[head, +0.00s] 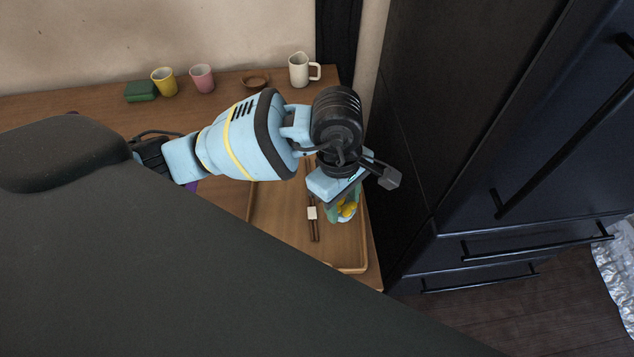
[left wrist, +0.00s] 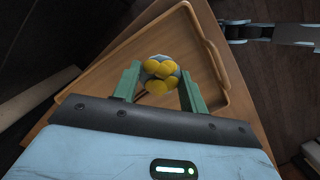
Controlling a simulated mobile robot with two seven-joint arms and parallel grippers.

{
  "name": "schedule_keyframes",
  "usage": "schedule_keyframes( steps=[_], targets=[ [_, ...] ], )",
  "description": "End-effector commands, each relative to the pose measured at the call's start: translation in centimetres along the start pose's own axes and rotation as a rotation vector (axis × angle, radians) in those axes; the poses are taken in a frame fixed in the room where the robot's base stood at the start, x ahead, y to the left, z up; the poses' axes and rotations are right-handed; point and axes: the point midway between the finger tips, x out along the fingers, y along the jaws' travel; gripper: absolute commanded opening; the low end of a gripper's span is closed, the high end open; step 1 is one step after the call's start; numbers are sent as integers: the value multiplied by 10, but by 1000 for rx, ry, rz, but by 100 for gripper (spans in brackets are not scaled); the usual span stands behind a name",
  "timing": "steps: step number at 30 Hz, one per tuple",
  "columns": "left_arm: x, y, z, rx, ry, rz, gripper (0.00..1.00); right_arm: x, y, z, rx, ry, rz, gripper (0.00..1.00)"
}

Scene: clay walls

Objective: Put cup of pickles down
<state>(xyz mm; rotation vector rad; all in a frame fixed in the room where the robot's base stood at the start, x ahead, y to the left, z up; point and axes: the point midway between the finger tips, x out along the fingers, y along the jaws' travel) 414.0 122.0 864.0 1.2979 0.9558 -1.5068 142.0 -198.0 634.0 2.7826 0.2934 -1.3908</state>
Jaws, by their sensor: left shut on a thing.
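The cup of pickles (head: 345,207) shows below my left wrist in the head view, partly hidden by the gripper. In the left wrist view the cup (left wrist: 160,73) is seen from above, with yellow pieces inside. My left gripper (left wrist: 160,82) has its green fingers on both sides of the cup and is shut on it. The cup is over the right part of a wooden tray (head: 348,269). I cannot tell whether its base touches the tray.
Chopsticks with a white piece (head: 312,213) lie on the tray, left of the cup. At the back of the wooden table stand a green box (head: 141,91), yellow cup (head: 164,82), pink cup (head: 202,78), brown bowl (head: 256,82) and white mug (head: 299,70). A dark cabinet (head: 480,130) stands right.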

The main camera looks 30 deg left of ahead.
Motion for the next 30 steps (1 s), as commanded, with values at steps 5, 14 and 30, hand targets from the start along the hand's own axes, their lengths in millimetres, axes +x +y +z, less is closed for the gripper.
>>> schedule_keyframes(
  steps=[5, 14, 30],
  targets=[
    [33, -1, -4, -4, -2, -6, 21, 1, 0, 2, 0, -4, 0, 18],
    [54, 0, -8, -3, -1, -1, 21, 1, 0, 3, 0, -6, -1, 18],
    [91, 0, -14, -2, -1, 0, 21, 3, -1, 3, 2, -5, -1, 18]
  ],
)
